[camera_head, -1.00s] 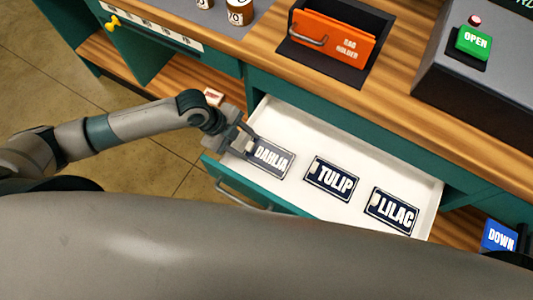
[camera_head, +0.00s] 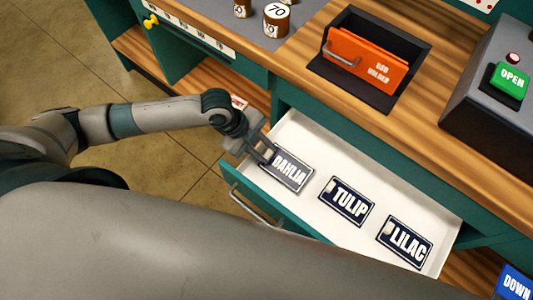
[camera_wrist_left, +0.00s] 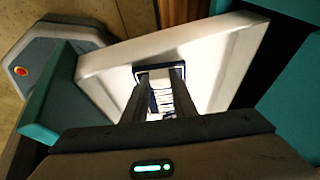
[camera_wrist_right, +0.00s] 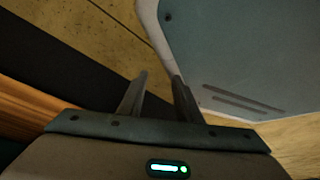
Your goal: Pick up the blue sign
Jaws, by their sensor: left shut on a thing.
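Three dark blue signs with white letters are at the open white drawer (camera_head: 325,150) in the head view: DAHLIA (camera_head: 293,171), TULIP (camera_head: 347,202) and LILAC (camera_head: 405,242). My left gripper (camera_head: 266,156) is shut on the left end of the DAHLIA sign. In the left wrist view, this sign (camera_wrist_left: 153,72) shows between and beyond the fingers, over the white drawer floor. Whether it is clear of the floor is hard to tell. My right gripper (camera_wrist_right: 160,76) shows only in its own wrist view, with fingers apart and nothing between them.
Above the drawer, the wooden counter holds an orange holder (camera_head: 365,65) in a dark tray and a grey box with a green OPEN button (camera_head: 510,82). A blue DOWN sign (camera_head: 515,284) shows at lower right. The drawer's green front and handle (camera_head: 255,207) stick out.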

